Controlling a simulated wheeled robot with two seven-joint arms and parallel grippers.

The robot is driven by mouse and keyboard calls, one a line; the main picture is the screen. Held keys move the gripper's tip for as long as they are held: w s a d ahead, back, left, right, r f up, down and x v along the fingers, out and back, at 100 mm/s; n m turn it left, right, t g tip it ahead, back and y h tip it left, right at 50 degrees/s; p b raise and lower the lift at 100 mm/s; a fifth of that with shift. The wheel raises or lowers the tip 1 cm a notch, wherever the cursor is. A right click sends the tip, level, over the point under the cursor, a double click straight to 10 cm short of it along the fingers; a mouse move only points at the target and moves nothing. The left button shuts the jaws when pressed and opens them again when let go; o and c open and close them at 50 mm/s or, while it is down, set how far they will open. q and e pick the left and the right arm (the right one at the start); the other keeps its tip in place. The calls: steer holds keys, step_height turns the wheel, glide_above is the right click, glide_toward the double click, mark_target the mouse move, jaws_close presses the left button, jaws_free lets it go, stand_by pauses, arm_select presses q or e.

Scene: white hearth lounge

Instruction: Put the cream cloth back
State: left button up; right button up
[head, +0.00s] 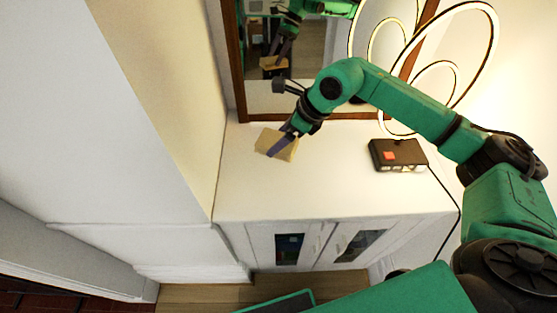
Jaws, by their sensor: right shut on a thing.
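The cream cloth (269,138) is a small tan square at the back left of the white cabinet top (330,186), near the mirror. My right gripper (277,147) reaches down over it from the right and is shut on it. The gripper covers part of the cloth's right side. I cannot tell whether the cloth rests on the top or is just above it. My left gripper is not in view.
A dark box with an orange patch (398,155) sits on the cabinet's right side, below a ring-shaped lamp (492,50). A wood-framed mirror (240,70) stands behind. A wall borders the left. The cabinet's front middle is clear.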

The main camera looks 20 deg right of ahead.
steer(key=f, duration=0.3)
steer(key=f+p, duration=0.1)
steer(key=f, duration=0.1)
steer(key=w+f, duration=0.1)
steer(key=f, duration=0.2)
steer(key=shift+f, duration=0.35)
steer(key=f, duration=0.1)
steer(key=f+p, duration=0.1)
steer(key=f, duration=0.1)
steer(key=shift+s, duration=0.2)
steer(key=shift+f, duration=0.15)
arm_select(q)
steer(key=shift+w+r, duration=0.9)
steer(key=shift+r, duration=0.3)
arm_select(e)
steer(key=o, duration=0.9)
steer(key=shift+d, duration=0.1)
arm_select(q)
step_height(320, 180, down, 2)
steer(key=b, duration=0.2)
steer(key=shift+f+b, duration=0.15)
steer(key=shift+b, duration=0.15)
arm_select(e)
steer(key=v, duration=1.2)
